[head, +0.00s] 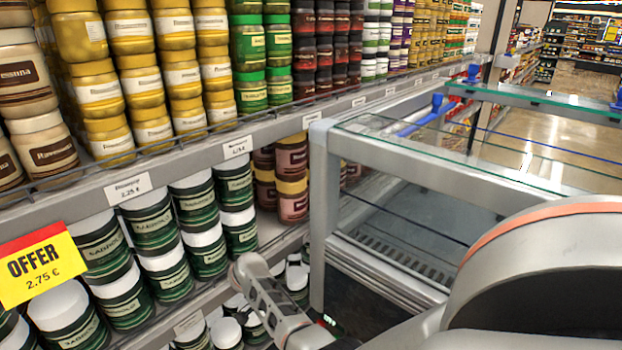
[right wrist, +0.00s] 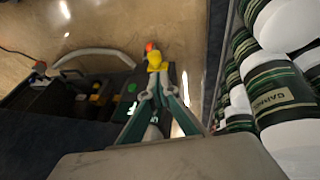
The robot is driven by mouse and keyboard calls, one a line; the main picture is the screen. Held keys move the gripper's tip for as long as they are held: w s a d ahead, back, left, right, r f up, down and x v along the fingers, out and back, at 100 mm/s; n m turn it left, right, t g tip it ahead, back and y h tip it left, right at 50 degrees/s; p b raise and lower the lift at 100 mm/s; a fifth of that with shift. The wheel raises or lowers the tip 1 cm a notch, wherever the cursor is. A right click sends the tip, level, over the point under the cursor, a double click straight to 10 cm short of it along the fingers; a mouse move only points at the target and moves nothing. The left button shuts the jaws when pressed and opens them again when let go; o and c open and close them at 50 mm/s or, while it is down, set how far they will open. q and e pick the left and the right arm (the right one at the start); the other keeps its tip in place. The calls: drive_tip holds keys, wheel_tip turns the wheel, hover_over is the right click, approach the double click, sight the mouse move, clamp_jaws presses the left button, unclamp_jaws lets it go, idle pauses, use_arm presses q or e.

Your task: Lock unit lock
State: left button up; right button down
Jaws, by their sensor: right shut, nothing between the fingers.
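My right gripper (right wrist: 157,75) shows in the right wrist view, with its two fingers drawn together at the tips and nothing held between them. A small yellow piece with an orange-red tip (right wrist: 153,56) sits right at the fingertips. I cannot tell whether it touches them, or whether it is the unit lock. A dark unit (right wrist: 125,80) with several yellow parts and a pale curved handle (right wrist: 92,54) stands left of and behind the fingers. In the head view my right arm comes in from the lower right, and its fingertips cannot be made out. My left gripper is not in view.
A shelf (head: 205,150) with stacked jars runs along the left. A glass-topped metal-framed case (head: 430,160) stands beside it at the right, close to my arm. In the right wrist view green-labelled jars (right wrist: 270,100) are close on the right, and bare floor (right wrist: 110,25) lies beyond.

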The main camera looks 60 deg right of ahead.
drive_tip(key=shift+a, duration=0.1)
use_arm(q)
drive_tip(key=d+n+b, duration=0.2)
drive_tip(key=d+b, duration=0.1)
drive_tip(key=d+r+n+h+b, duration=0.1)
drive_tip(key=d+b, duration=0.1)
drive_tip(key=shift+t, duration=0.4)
use_arm(e)
drive_tip(key=x, duration=1)
